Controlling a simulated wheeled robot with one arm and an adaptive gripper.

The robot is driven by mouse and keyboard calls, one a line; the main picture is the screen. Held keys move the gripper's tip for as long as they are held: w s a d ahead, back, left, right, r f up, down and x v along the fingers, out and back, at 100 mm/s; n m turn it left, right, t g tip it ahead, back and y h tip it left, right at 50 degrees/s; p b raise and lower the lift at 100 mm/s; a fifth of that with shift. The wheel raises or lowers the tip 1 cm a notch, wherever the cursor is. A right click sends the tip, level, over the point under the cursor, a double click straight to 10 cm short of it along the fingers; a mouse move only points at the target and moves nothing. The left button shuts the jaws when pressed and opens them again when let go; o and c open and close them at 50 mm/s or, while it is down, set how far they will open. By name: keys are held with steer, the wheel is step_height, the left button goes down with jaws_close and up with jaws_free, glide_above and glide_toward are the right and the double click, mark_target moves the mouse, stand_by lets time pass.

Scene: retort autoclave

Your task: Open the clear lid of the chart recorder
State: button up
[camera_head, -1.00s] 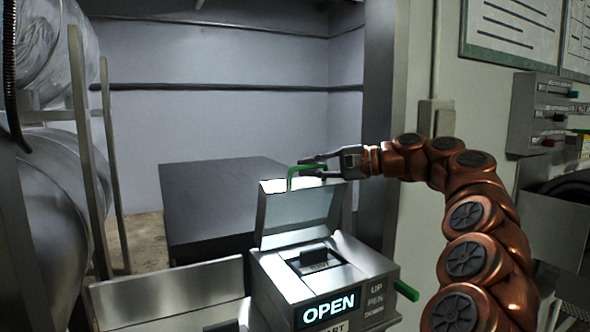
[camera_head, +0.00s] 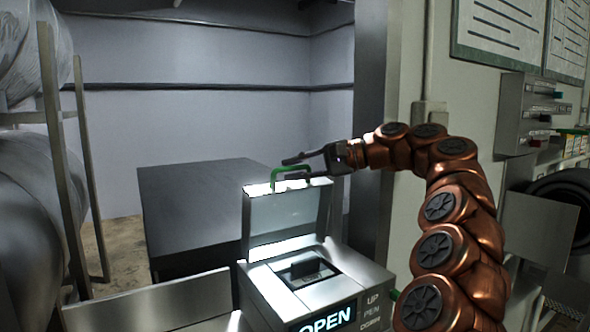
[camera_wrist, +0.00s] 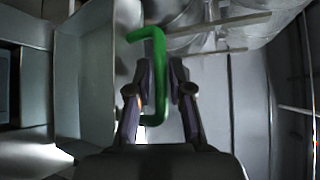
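The chart recorder (camera_head: 335,283) is a grey metal box at the bottom centre of the head view, with a lit "OPEN" display on its front. Its clear lid (camera_head: 287,220) stands raised, roughly upright, at the box's back edge. A green handle (camera_head: 275,177) rises from the lid's top edge, and it also shows in the wrist view (camera_wrist: 158,62). My gripper (camera_head: 284,169) is at the handle, its fingers apart and pointing left on either side of the handle's upper bar. In the wrist view my gripper (camera_wrist: 167,72) is close to the green bar; firm contact cannot be told.
A dark block (camera_head: 195,205) stands behind the recorder. Large metal cylinders (camera_head: 35,170) with upright rails are at the left. A wall panel with switches (camera_head: 527,112) is at the right. Open space lies above the lid.

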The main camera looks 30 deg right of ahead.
steer(key=shift+a, duration=0.2)
steer(key=shift+d, duration=0.1)
steer(key=shift+v, duration=3.6)
